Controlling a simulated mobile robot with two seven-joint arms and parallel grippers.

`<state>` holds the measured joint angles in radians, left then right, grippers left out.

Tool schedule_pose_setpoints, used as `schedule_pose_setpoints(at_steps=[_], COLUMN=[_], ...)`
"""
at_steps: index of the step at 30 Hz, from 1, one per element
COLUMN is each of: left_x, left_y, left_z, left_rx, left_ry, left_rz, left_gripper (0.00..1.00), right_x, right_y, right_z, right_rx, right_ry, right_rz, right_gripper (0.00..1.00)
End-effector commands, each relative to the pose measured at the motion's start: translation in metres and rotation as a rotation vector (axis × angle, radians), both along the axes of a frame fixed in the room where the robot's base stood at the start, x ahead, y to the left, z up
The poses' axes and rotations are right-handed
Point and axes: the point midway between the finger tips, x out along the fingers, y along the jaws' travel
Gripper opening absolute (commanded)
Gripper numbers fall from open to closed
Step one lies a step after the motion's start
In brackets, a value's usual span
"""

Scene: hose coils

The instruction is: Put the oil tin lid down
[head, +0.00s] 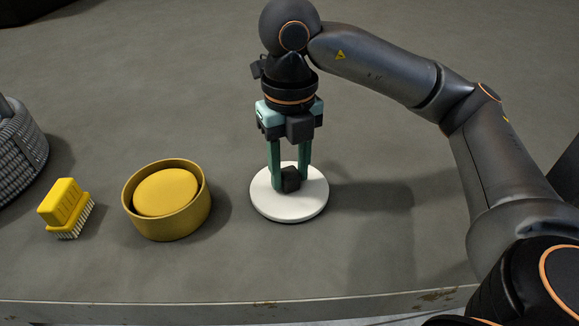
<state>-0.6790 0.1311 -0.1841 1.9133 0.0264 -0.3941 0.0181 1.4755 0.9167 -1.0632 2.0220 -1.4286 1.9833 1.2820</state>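The oil tin lid (265,202) appears as a white round disc with a small dark block-like knob (290,180) at its middle. It is flat and level, at or very near the tabletop; I cannot tell whether it touches. My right gripper (290,178) points straight down over it, with its green fingers on either side of the knob, and appears shut on it. To its left stands a round yellow tin (170,226), open at the top, with a paler yellow round surface inside. My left gripper is not in view.
A yellow brush (62,205) with pale bristles lies left of the tin. A grey woven basket (18,155) stands at the left edge. The table's front edge (230,311) runs along the bottom. The grey tabletop (150,80) is clear behind these things.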

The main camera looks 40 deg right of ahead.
Motion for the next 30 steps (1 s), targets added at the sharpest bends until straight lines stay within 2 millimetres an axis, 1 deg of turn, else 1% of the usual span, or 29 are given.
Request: schedule_pose_setpoints(at_steps=[1, 5, 6, 13, 17, 20, 24, 30], left_x=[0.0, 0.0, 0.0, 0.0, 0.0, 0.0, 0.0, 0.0], left_y=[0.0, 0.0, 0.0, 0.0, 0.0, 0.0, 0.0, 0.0], left_z=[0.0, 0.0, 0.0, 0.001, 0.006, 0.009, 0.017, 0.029], left_rx=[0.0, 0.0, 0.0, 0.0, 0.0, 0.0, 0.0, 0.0], left_ry=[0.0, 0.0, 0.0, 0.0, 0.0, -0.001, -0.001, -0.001], left_rz=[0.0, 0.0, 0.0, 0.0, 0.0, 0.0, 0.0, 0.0], left_gripper=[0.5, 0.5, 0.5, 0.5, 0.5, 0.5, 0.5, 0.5], right_x=[0.0, 0.0, 0.0, 0.0, 0.001, 0.001, 0.001, 0.001], right_y=[0.0, 0.0, 0.0, 0.0, 0.0, 0.0, 0.0, 0.0], right_z=[0.001, 0.001, 0.001, 0.002, 0.009, 0.026, 0.055, 0.091], right_rx=[0.0, 0.0, 0.0, 0.0, 0.001, 0.0, -0.001, -0.001], right_ry=[0.0, 0.0, 0.0, 0.0, -0.003, -0.005, -0.007, -0.004], right_rz=[0.0, 0.0, 0.0, 0.0, 0.0, 0.0, 0.0, 0.0], right_gripper=[0.5, 0.65, 0.67, 0.67, 0.67, 0.67, 0.67, 0.67])
